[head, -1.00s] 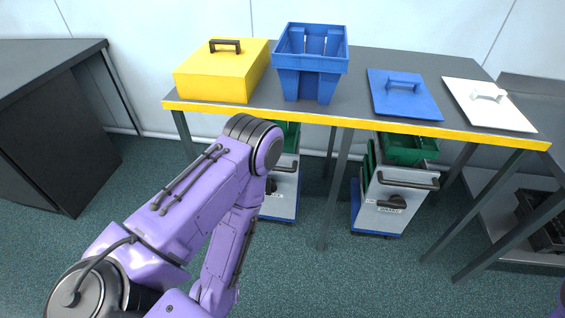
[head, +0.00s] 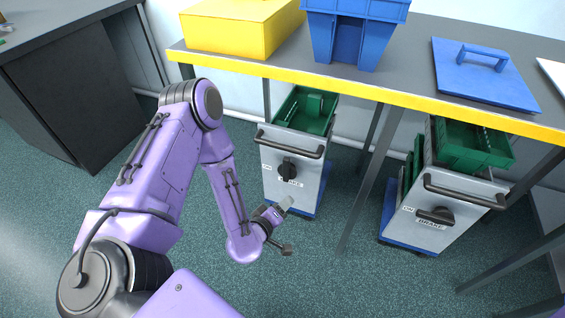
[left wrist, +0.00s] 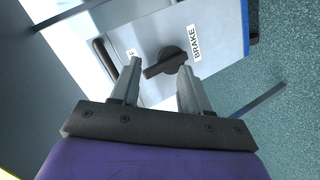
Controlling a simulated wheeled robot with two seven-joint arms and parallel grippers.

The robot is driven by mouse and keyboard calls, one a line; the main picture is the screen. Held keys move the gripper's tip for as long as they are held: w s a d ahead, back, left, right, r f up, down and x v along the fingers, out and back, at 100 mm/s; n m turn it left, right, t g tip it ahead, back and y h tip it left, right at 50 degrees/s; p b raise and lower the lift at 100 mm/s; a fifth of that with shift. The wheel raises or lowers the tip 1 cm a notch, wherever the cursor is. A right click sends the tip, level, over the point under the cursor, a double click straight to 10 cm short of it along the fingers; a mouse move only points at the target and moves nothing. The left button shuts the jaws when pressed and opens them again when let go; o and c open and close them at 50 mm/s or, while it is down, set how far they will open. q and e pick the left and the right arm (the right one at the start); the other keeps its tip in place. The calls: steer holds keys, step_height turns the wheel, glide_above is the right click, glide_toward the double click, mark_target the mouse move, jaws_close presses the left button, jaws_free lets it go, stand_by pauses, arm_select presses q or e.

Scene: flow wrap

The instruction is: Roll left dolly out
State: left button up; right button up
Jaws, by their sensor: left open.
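The left dolly (head: 272,165) is a pale grey cart on a blue base, under the table, with a green crate (head: 305,112) in its top. Its front has a dark bar handle (head: 291,142) and a black brake knob (head: 287,172) with a BRAKE label. My left gripper (head: 286,203) is open, just in front of the dolly's front, below the knob. In the left wrist view the open fingers (left wrist: 160,68) point at the front panel, with the knob (left wrist: 168,62) showing between and beyond them. No contact is visible. My right gripper is out of view.
A similar right dolly (head: 405,222) with a green crate (head: 468,148) stands beside it. Table legs (head: 370,180) rise between them. The yellow-edged table (head: 400,95) overhead holds a yellow box (head: 235,25), blue bin (head: 355,30) and blue lid (head: 485,75). Floor in front is clear.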

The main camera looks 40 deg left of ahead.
arm_select(q)
steer(key=w+a+f+n+t+y+b, duration=0.1)
steer(key=w+a+n+t+b, duration=0.2)
steer(key=w, duration=0.1)
steer(key=n+t+y+b, duration=0.3)
steer(key=n, duration=0.1)
glide_toward(287, 148)
steer(key=f, duration=0.1)
steer(key=shift+h, duration=0.3)
steer(key=x, duration=1)
steer(key=shift+w+a+r, duration=0.15)
steer(key=shift+w+a, duration=0.1)
steer(key=shift+a, duration=0.15)
jaws_close()
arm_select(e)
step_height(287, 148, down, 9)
